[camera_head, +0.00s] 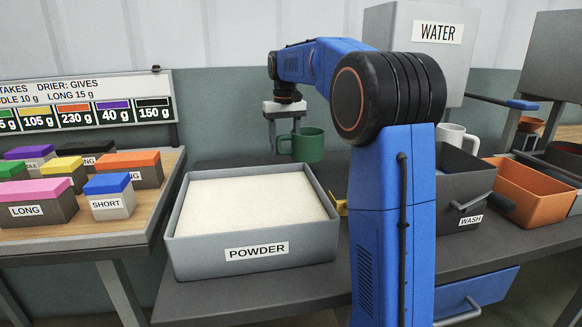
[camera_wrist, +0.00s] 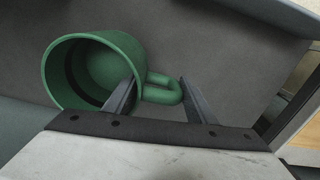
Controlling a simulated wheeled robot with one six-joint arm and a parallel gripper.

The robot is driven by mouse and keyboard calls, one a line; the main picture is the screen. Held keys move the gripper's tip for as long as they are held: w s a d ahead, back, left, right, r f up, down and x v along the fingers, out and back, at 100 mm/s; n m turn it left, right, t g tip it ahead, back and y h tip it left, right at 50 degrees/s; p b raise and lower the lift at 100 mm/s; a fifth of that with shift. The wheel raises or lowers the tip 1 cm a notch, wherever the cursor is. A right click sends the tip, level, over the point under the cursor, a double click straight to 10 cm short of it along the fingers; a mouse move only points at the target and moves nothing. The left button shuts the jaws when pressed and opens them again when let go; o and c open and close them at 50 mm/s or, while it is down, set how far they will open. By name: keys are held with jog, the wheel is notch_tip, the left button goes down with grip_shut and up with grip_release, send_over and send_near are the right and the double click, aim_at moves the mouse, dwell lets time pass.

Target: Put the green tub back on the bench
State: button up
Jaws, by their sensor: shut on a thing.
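The green tub (camera_head: 308,145) is a mug-shaped cup with a side handle. In the head view it is upright behind the powder tray. In the wrist view the tub (camera_wrist: 118,58) shows its open mouth and looks empty. My gripper (camera_head: 284,145) points down at the tub's left side. In the wrist view my gripper (camera_wrist: 157,92) has its fingers on either side of the handle and is shut on the tub. The dark grey bench (camera_head: 215,300) lies beneath. I cannot tell whether the tub's base touches the bench.
A grey POWDER tray (camera_head: 178,232) full of pale powder stands in front of the tub. Right are a WASH bin (camera_head: 455,205), a white mug (camera_head: 457,138) and an orange bin (camera_head: 530,190). A WATER box (camera_head: 415,60) hangs behind. Coloured-lid blocks sit on a left table (camera_head: 85,235).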

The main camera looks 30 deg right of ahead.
jog(key=shift+f, duration=3.1)
jog(key=o, duration=1.3)
jog(key=shift+f, duration=0.15)
notch_tip(320, 180, up, 12)
jog(key=shift+r, duration=0.15)
jog(key=shift+s, duration=0.1)
